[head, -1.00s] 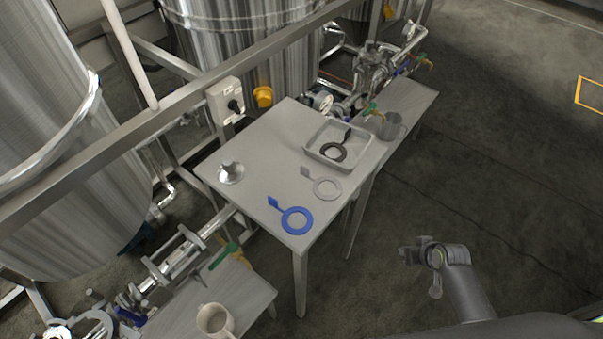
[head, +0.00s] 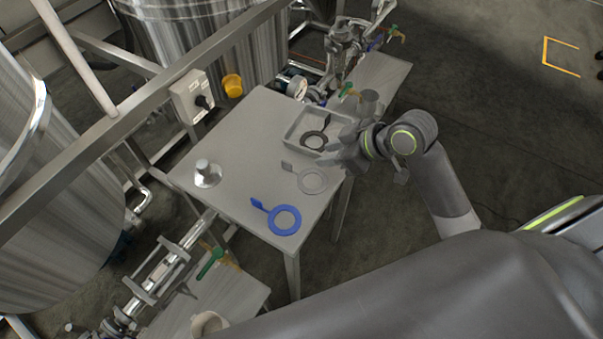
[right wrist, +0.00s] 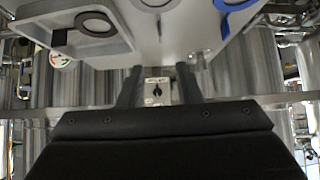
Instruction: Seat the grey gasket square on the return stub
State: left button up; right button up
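The grey gasket (head: 311,181), a flat ring with a tab, lies on the steel table (head: 240,135). In the right wrist view it shows at the top edge (right wrist: 153,4), partly cut off. A short metal stub on a round flange (head: 206,174) stands upright at the table's left side, bare on top; I take it for the return stub. It also shows in the right wrist view (right wrist: 197,62). My right gripper (head: 338,153) is beside the tray, up and right of the grey gasket. Its fingers (right wrist: 158,84) are apart with nothing between them. My left gripper is out of view.
A blue gasket (head: 285,220) lies at the table's front corner. A black gasket (head: 314,140) lies in a shallow grey tray (head: 294,127). A cup (head: 369,103) stands behind, another (head: 208,325) at front left. A rail (head: 150,110) runs beyond the table.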

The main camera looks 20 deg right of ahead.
send_near(288, 163)
jog(key=x, duration=0.4)
jog(key=shift+w+a+f+p, duration=0.1)
jog(key=shift+w+f+p, duration=0.1)
jog(key=shift+f+p, duration=0.15)
jog(key=shift+p+x, duration=0.5)
jog(key=shift+x, duration=1.45)
jog(key=shift+w+a+f, duration=0.35)
jog(key=shift+f, duration=0.2)
grip_shut()
